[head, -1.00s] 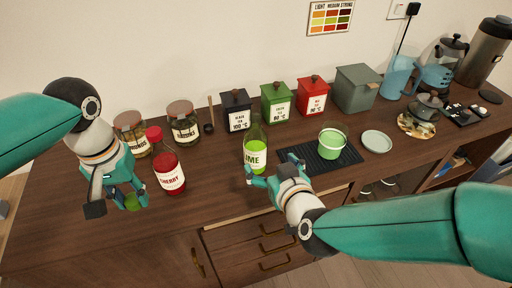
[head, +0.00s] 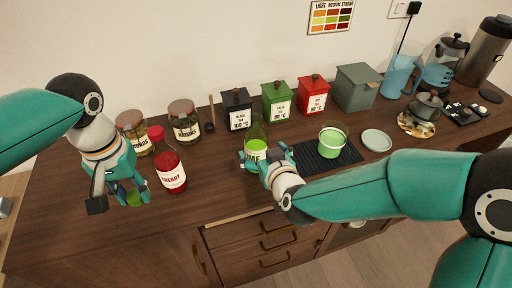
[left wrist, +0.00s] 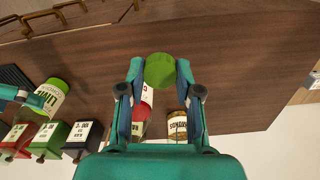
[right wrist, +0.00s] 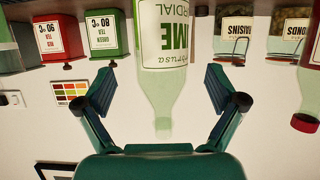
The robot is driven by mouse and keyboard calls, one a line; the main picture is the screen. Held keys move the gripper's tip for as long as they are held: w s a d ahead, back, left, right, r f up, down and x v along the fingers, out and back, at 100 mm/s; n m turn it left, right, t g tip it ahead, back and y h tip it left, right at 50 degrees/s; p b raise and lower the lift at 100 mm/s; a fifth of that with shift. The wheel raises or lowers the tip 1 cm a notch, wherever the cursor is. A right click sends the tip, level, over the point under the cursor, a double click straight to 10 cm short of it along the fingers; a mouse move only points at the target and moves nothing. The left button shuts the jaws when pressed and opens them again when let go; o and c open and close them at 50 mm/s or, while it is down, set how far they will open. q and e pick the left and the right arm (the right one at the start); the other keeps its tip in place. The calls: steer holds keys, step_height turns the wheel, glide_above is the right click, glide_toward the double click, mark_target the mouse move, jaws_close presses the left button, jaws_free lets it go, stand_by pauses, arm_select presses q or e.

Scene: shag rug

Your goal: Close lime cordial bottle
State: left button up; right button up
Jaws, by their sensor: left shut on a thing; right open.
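The lime cordial bottle (head: 254,134) is clear glass with a white label and green liquid, upright on the counter. Its neck (right wrist: 163,125) shows no cap in the right wrist view. My right gripper (head: 267,158) is open, its fingers spread on either side of the bottle; in the right wrist view a gap shows between each finger and the glass. A green cap (left wrist: 160,70) is held between the fingertips of my left gripper (head: 134,194), which is shut on it above the counter's front left, well left of the bottle.
A red cherry bottle (head: 171,174) stands between my left gripper and the lime bottle. Jars (head: 184,125) of raisins and almonds are behind it. Black, green and red tea tins (head: 275,103) line the back. A glass of green liquid (head: 332,142) stands on a black mat (head: 312,160), right of the bottle.

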mark_target(256, 144)
arm_select(q)
steer(key=shift+r+p, duration=0.75)
steer(key=shift+r, duration=0.05)
arm_select(e)
steer(key=shift+x, duration=2.6)
jaws_close()
steer(key=shift+r, duration=0.1)
